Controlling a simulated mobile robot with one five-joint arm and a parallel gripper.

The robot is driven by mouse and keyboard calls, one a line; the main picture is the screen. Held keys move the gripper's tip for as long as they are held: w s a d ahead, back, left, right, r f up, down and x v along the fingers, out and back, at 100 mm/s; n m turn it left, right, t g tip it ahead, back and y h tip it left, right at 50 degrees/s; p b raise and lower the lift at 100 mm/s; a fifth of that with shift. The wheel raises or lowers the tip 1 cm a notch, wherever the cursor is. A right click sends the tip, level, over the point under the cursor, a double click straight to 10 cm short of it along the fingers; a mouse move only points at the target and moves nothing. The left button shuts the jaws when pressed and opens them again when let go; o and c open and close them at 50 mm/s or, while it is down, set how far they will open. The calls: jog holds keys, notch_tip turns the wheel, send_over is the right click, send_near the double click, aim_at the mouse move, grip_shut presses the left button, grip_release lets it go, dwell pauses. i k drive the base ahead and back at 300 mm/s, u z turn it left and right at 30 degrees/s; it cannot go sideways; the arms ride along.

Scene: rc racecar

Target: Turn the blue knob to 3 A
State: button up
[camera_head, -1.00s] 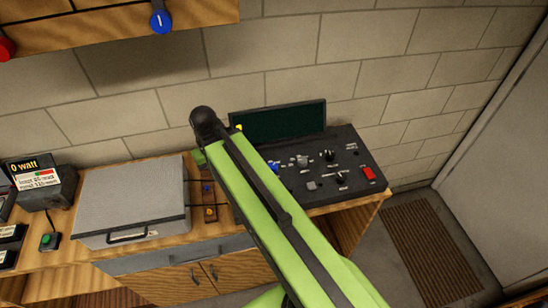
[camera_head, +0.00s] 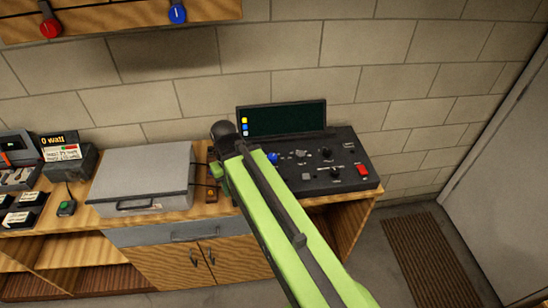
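A blue knob (camera_head: 177,13) with a white mark sits on the wooden panel at the upper left, right of a red knob (camera_head: 50,29). Its scale is not legible. Another, smaller blue knob (camera_head: 273,157) is on the black control console (camera_head: 320,185), close to the right side of my arm. My green arm reaches up from the bottom right to a dark joint in front of the console's left end. My gripper is not visible, and a short green part beneath the joint is partly hidden. The upper blue knob is well above my arm and apart from it.
A dark screen (camera_head: 288,119) stands behind the console. Floor is clear at right, with a brown mat (camera_head: 432,260).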

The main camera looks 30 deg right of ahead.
aim_at(272, 158)
jog(key=u, duration=4.7)
jog(key=i, duration=0.1)
jog(key=z, duration=2.65)
jog(key=k, duration=0.75)
jog(key=z, duration=0.95)
jog(key=i, duration=1)
jog(key=u, duration=0.1)
